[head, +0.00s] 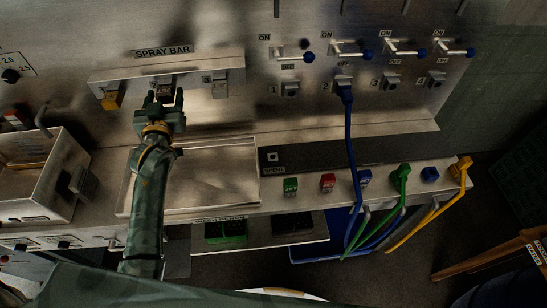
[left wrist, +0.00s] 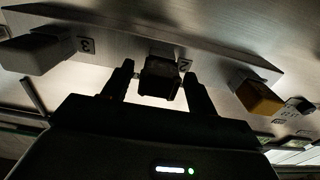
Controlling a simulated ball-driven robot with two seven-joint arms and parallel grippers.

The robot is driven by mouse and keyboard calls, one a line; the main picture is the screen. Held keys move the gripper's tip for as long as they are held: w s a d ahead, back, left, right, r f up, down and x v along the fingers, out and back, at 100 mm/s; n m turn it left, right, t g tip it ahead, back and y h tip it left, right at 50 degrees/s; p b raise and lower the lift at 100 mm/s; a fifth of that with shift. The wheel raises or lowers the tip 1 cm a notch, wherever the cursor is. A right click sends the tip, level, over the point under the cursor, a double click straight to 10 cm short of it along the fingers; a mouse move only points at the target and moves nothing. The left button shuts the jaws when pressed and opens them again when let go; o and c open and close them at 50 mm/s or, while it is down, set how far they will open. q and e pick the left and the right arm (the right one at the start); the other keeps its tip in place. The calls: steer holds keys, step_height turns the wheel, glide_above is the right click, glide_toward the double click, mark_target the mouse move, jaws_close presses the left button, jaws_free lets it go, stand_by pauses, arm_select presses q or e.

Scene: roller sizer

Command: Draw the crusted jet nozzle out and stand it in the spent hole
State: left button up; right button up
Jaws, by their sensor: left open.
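The spray bar (head: 165,68) runs along the steel wall at the upper left, with several jet nozzles under it. The middle nozzle is dark brown in the left wrist view (left wrist: 160,78), beside the number 2. It looks like the crusted one, though shadow hides its surface detail. My left gripper (head: 165,96) is open, and its fingertips (left wrist: 158,72) stand on either side of this nozzle; contact cannot be told. An amber nozzle (head: 112,99) and a pale grey nozzle (head: 220,88) hang on either side. The spent hole (head: 272,157) is a small square with a SPENT label, right of the tray.
A shallow steel tray (head: 215,185) lies below the bar. A blue hose (head: 350,140) hangs from socket 2. A steel bin (head: 35,175) stands at the left.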

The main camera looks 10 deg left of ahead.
mark_target(164, 101)
arm_select(q)
steer(key=shift+p, duration=0.3)
stand_by(0.4)
jaws_close()
steer(key=shift+p+v, duration=0.65)
steer(key=shift+v, duration=0.4)
steer(key=shift+p+v, duration=1.05)
steer(key=shift+v, duration=0.9)
